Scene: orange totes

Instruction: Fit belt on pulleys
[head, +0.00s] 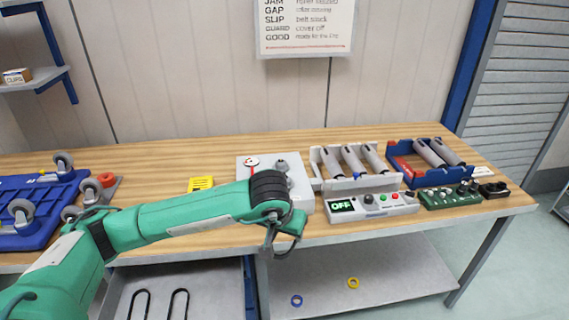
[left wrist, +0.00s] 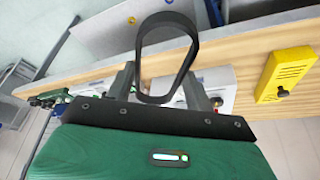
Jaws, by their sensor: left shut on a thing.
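My left gripper (head: 272,238) is shut on a black belt (left wrist: 141,50), a closed loop that stands out beyond the fingers in the left wrist view. In the head view the gripper points down at the table's front edge, and the belt shows only as a thin dark shape there. A light grey panel (head: 301,190) lies on the table just behind the gripper, with grey round parts (head: 282,166) that look like pulleys. My arm hides part of this panel. The belt looks apart from the panel. My right gripper is not in view.
A white roller unit (head: 378,181) and a control box (head: 372,207) reading OFF stand right of the panel. Further right are a blue-red tray (head: 394,152) of rollers and a green block (head: 450,196). A yellow piece (head: 201,184) lies left. An open drawer (head: 237,300) below holds two dark loops (head: 179,292).

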